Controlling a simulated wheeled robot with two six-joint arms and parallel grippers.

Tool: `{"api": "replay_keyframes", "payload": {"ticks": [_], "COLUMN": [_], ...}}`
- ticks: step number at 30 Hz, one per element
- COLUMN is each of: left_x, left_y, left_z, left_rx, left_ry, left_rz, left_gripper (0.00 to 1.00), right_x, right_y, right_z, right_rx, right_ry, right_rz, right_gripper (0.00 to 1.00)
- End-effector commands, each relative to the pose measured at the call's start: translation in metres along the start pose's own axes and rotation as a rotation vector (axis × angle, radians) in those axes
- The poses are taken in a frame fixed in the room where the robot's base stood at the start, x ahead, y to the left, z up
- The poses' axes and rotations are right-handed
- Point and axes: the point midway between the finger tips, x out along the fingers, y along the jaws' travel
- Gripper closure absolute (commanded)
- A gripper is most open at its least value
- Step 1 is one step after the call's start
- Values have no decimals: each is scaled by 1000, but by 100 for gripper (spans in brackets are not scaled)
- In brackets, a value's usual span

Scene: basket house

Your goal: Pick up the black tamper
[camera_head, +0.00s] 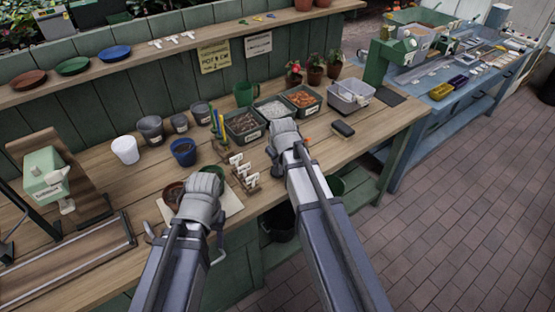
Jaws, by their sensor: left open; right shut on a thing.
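My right gripper (283,131) is over the workbench, in front of the trays. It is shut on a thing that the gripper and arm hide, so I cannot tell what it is. A small black block-shaped object (343,129) lies on the bench to its right, apart from it; I cannot tell whether this is the tamper. No other clear black tamper shows. My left gripper (205,187) is open, low over a pale board (233,203) at the bench's front edge. A brown pot (173,194) and a green pot (213,173) are beside it.
Behind my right gripper stand trays of soil (245,126) and orange bits (301,97), and a grey tub (350,96). Label stakes (243,172) stand between my grippers. A blue pot (184,152) and white pot (125,150) stand left. The bench's right end has free room.

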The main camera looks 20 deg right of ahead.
Motion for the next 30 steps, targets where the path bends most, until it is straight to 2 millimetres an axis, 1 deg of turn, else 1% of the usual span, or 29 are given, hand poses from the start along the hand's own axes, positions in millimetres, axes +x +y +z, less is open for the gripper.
{"api": "replay_keyframes", "payload": {"ticks": [1, 12, 15, 19, 27, 28, 30], "left_x": [-12, -69, -80, -86, -84, -84, -84], "left_y": [-1, -7, -8, -8, -8, -8, -8], "left_z": [1, 4, 5, 5, 5, 5, 5], "left_rx": [0, 1, 1, 2, 2, 2, 2], "left_ry": [0, 0, 0, 0, 0, 0, 0], "left_rz": [0, 0, 0, 0, 0, 0, 0], "left_gripper": [50, 50, 50, 50, 50, 50, 50], "right_x": [-11, -63, -73, -78, -77, -77, -77], "right_y": [2, 13, 16, 17, 16, 16, 16], "right_z": [-5, -26, -30, -32, -32, -32, -32], "right_rx": [0, 0, 0, 0, 0, 0, 0], "right_ry": [0, 0, 0, 0, 0, 0, 0], "right_rz": [0, 0, 0, 0, 0, 0, 0], "right_gripper": [100, 100, 100, 100, 100, 86, 94]}}
